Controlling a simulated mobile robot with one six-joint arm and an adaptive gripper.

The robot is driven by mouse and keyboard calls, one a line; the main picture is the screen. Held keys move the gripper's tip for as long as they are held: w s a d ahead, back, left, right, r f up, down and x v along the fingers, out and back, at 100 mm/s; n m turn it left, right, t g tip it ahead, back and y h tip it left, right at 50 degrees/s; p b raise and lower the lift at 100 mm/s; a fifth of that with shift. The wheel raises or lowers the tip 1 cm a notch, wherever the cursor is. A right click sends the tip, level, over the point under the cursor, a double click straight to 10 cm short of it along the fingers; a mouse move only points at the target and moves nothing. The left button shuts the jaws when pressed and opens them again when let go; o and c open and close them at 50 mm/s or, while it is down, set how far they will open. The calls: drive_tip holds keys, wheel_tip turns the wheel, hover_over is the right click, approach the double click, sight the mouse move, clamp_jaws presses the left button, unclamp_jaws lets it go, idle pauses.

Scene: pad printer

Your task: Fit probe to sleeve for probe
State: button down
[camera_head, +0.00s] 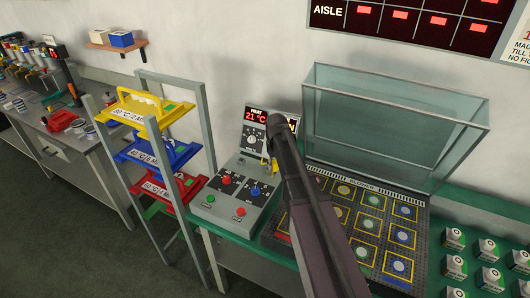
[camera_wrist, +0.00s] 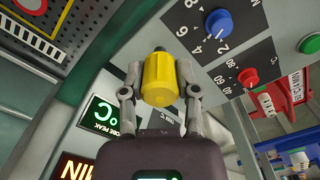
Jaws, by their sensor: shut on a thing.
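The probe (camera_wrist: 160,84) is a yellow cylinder with a rounded near end and a dark collar at its far end. My gripper (camera_wrist: 160,74) is shut on it, one finger on each side, in the wrist view. The probe's far end points toward the grey control box (camera_wrist: 130,38); I cannot tell whether it touches anything. In the head view my dark arm crosses in front of the box, and a small yellow piece (camera_head: 274,166) shows beside it, perhaps the probe. I cannot make out the sleeve for the probe in either view.
The control box (camera_head: 238,205) carries knobs, buttons and a heat display (camera_head: 256,116) reading 21 °C. Right of it lie a bed of printed parts (camera_head: 420,262) and a raised clear cover (camera_head: 395,120). Left stands a rack (camera_head: 207,130) with yellow, blue and red frames.

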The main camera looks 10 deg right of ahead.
drive_tip(key=shift+a, duration=0.15)
drive_tip(key=w+n, duration=0.2)
drive_tip(key=w, duration=0.6)
drive_tip(key=shift+a+f+b, duration=0.2)
drive_tip(key=shift+f+b, duration=0.15)
drive_tip(key=shift+b, duration=0.05)
drive_tip(key=shift+f, duration=0.1)
drive_tip(key=shift+f+b, duration=1.5)
drive_tip(key=shift+b, duration=0.1)
drive_tip(key=shift+f+b, duration=1.45)
idle(1.2)
drive_tip(key=shift+c, duration=1.3)
unclamp_jaws()
